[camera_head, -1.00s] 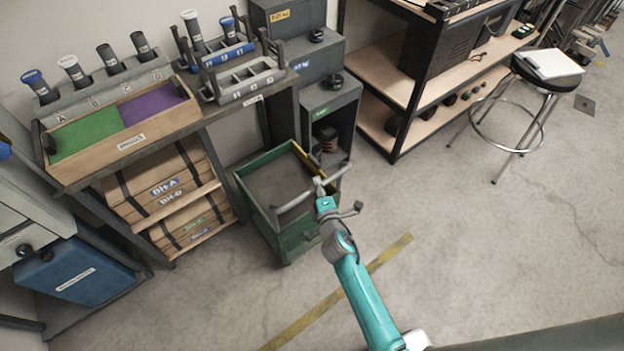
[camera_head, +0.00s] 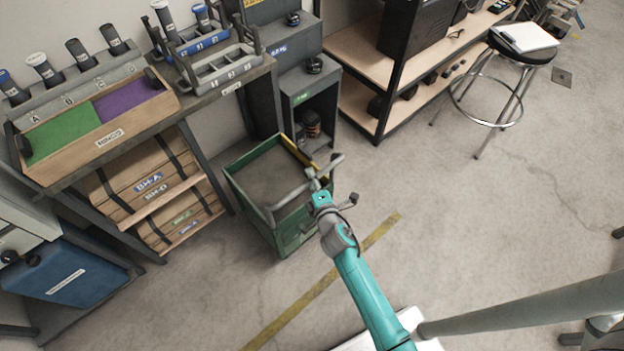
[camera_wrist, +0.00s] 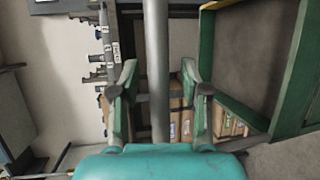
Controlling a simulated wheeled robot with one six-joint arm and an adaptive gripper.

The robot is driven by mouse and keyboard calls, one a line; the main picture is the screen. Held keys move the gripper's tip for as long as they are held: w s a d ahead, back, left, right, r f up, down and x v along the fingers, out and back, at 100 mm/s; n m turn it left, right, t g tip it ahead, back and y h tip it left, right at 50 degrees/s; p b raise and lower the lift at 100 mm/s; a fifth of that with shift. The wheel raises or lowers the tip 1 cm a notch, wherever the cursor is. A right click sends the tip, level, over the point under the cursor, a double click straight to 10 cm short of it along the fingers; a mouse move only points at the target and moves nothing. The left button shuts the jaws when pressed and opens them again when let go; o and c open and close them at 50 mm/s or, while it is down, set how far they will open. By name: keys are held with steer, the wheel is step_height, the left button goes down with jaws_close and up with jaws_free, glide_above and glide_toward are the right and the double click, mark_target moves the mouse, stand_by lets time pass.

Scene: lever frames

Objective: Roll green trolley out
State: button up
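The green trolley (camera_head: 288,238), an open-topped box, stands on the floor right of the workbench. Its grey bar handle (camera_head: 285,201) runs along the side facing me. My gripper (camera_head: 316,190) is at the middle of this handle. In the wrist view the handle (camera_wrist: 157,50) passes between the two fingers of my gripper (camera_wrist: 158,95), with visible gaps on both sides, so the gripper looks open around it. The trolley's green frame (camera_wrist: 206,48) with a yellow strip fills the right of the wrist view. The trolley's wheels are hidden.
The workbench (camera_head: 205,102) with a bin box (camera_head: 160,112) and racks stands close left of the trolley. A grey cabinet (camera_head: 330,98) is behind it, and a wooden-shelved rack (camera_head: 355,112) and stool (camera_head: 522,58) are farther right. Floor with a yellow line (camera_head: 330,280) is clear in front.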

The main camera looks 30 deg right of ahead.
steer(key=v, duration=1.2)
stand_by(0.6)
steer(key=s+a+r+m+y, duration=0.15)
steer(key=s+m, duration=0.25)
steer(key=s, duration=0.6)
steer(key=s+a+r+m+y, duration=0.15)
steer(key=s+m, duration=0.25)
steer(key=s, duration=0.5)
steer(key=s+r+m, duration=0.9)
steer(key=s+r, duration=0.3)
steer(key=r, duration=0.1)
steer(key=shift+d+r+g+h, duration=0.15)
steer(key=shift+r+g+h, duration=0.05)
steer(key=shift+g+h, duration=0.2)
